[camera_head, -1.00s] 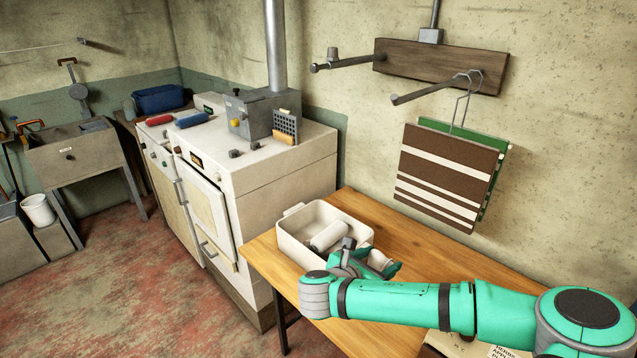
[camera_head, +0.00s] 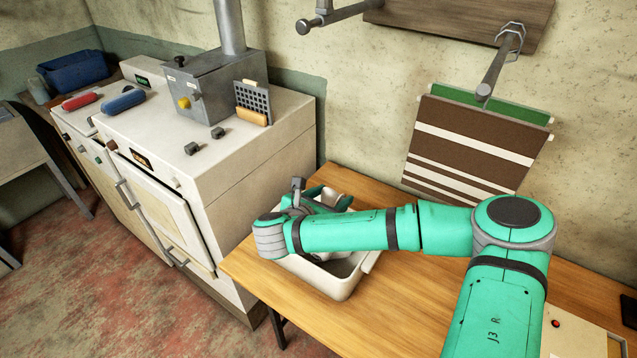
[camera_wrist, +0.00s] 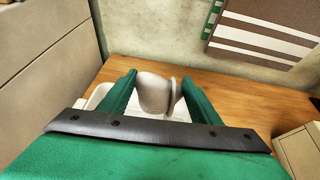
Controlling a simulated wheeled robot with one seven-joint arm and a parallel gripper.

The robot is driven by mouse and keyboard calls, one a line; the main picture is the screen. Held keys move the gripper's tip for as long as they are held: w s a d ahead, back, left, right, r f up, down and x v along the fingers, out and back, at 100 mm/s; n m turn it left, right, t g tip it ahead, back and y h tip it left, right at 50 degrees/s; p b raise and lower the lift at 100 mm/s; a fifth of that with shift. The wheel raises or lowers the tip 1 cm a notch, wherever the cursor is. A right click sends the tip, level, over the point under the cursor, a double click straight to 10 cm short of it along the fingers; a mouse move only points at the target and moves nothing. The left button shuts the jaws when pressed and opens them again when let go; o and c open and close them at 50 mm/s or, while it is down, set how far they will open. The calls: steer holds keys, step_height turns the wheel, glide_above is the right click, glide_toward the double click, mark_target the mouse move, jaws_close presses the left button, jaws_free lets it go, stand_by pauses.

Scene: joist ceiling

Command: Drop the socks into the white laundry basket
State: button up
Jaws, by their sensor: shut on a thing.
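The white laundry basket (camera_head: 345,285) stands on the wooden table, largely covered by my arm. My gripper (camera_head: 332,200) is over the basket, with its fingers partly hidden behind my wrist. In the wrist view my gripper (camera_wrist: 158,93) is shut on a pale grey-white rolled pair of socks (camera_wrist: 152,93), held between its two green fingers. A corner of the basket (camera_wrist: 97,98) shows beside the left finger. How far the socks are above the basket floor cannot be told, and most of the basket's inside is hidden.
The wooden table (camera_head: 400,290) has bare surface right of the basket. A white stove (camera_head: 250,140) with a grey metal box (camera_head: 200,88) stands to the left. Brown striped cloth (camera_head: 465,145) hangs from a wall rail (camera_head: 495,65) behind the table.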

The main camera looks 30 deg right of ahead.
steer(key=shift+w+f, duration=0.35)
steer(key=shift+w, duration=0.05)
steer(key=shift+s+f, duration=0.15)
steer(key=shift+f, duration=2.5)
steer(key=o, duration=1.1)
steer(key=shift+v, duration=5.45)
steer(key=shift+f, duration=0.1)
